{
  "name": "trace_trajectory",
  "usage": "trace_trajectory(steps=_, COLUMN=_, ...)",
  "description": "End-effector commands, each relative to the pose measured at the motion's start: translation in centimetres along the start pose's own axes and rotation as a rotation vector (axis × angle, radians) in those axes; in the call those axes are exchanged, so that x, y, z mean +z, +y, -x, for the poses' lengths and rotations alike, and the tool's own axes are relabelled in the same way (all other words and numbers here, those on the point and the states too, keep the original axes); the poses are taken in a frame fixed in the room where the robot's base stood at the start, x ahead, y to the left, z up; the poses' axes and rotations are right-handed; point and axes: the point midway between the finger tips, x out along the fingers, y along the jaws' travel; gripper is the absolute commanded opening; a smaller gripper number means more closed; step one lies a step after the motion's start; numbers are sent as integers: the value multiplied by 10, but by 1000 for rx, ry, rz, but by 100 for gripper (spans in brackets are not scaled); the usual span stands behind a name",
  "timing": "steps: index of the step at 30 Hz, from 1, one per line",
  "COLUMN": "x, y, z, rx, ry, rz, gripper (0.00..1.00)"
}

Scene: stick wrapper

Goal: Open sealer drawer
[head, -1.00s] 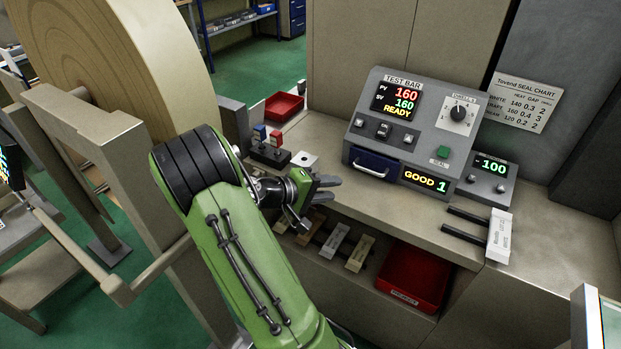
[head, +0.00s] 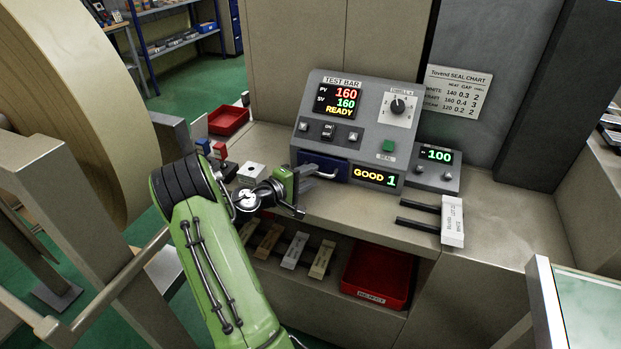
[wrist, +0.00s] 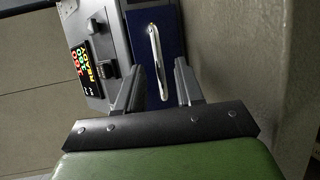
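The grey test bar sealer (head: 357,128) stands on the bench, its display reading 160, 160 and READY. Its blue drawer (head: 308,163) is at the lower left of the front and looks closed. The drawer has a silver bar handle, which shows upright in the wrist view (wrist: 156,58). My gripper (head: 318,178) is in front of the drawer, fingers pointing toward it. In the wrist view my gripper (wrist: 160,82) is open, with the handle ahead between the two fingers. Nothing is held. Whether the fingertips reach past the handle is hard to tell.
A small controller (head: 437,166) reading 100 stands to the sealer's right. A white-ended two-pronged piece (head: 452,222) lies on the bench front. A red bin (head: 379,276) and several labelled blocks sit below. A red tray (head: 228,120) and switches are at the left.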

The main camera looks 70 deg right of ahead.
Motion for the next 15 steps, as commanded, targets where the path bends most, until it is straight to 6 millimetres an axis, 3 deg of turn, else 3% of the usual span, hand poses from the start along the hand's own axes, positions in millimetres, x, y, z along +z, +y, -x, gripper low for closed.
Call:
trace_trajectory(steps=3, x=0, y=0, z=-10, rx=0, ry=-1, rz=-1, gripper=37)
trace_trajectory(steps=11, x=0, y=0, z=-11, rx=0, ry=0, rz=0, gripper=35)
trace_trajectory(steps=15, x=0, y=0, z=-11, rx=0, ry=0, rz=0, gripper=14)
